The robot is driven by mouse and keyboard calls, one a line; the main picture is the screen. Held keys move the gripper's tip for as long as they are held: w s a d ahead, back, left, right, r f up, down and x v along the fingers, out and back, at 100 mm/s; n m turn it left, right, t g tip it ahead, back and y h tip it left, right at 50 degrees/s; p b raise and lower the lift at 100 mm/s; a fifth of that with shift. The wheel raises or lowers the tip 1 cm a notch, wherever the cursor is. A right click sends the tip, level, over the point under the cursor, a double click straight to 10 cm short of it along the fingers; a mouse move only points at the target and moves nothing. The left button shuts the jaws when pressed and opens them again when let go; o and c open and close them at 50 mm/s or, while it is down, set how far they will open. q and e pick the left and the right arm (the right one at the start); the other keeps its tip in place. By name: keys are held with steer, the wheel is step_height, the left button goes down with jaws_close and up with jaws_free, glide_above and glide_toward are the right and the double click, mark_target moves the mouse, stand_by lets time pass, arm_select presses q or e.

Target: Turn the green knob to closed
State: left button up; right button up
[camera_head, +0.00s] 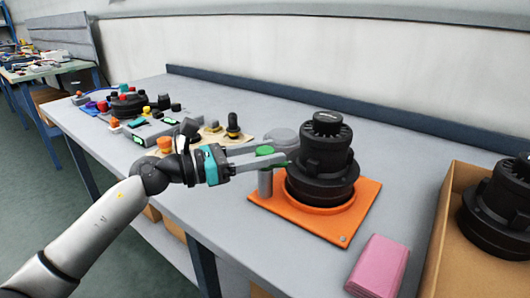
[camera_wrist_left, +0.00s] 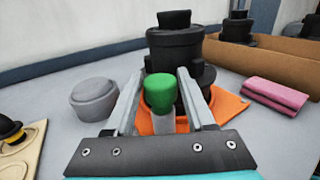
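The green knob (camera_head: 265,151) caps a short grey post beside a black stepped unit (camera_head: 321,160) on an orange base plate (camera_head: 348,222). My left gripper (camera_head: 282,157) reaches in from the left with its fingers on both sides of the knob and post. In the left wrist view, the green knob (camera_wrist_left: 160,92) stands upright between the two spread fingers (camera_wrist_left: 160,74), which look open with a narrow gap beside it. Contact cannot be made out clearly. The knob's pointer or markings are not readable. My right gripper is not in view.
A round grey lid-like piece (camera_wrist_left: 94,93) stands left of the knob. A pink block (camera_head: 379,266) lies at the table's front. A cardboard box (camera_head: 440,245) holding another black unit is at the right. Several small parts clutter the table's far left.

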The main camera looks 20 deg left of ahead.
arm_select(q)
steer(key=o, duration=0.3)
steer(key=v, duration=1.5)
steer(key=shift+p, duration=0.3)
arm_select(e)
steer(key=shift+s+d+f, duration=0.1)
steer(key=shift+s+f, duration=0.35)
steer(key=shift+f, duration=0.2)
arm_select(q)
steer(key=shift+s+a, duration=0.1)
steer(key=shift+a, duration=0.05)
